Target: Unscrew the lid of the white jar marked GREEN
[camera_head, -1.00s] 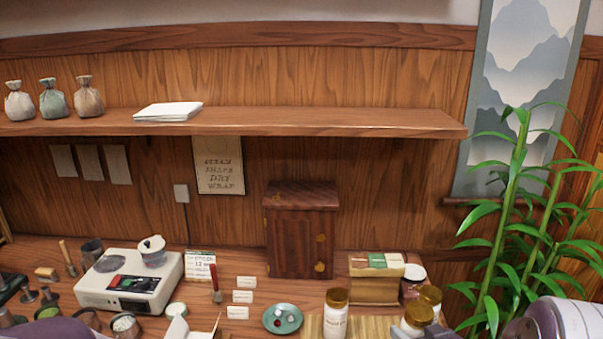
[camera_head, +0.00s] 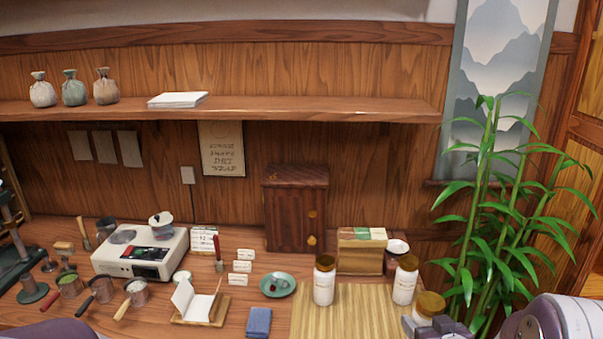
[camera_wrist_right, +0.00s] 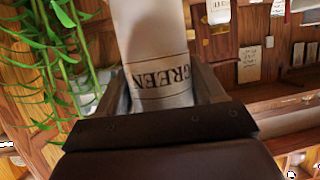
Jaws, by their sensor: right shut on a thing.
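The white jar marked GREEN (camera_wrist_right: 160,50) stands between my right fingers in the right wrist view, its label upside down there. In the head view my right gripper (camera_head: 432,327) is at the bottom right, closed on a white jar with a gold lid (camera_head: 431,302). The lid is on this jar; the gripper and frame edge hide much of its body. I cannot tell whether its base touches the table. My left gripper is out of view; only a purple part of my left arm shows at the bottom left.
A leafy plant (camera_head: 490,210) rises close to the right gripper.

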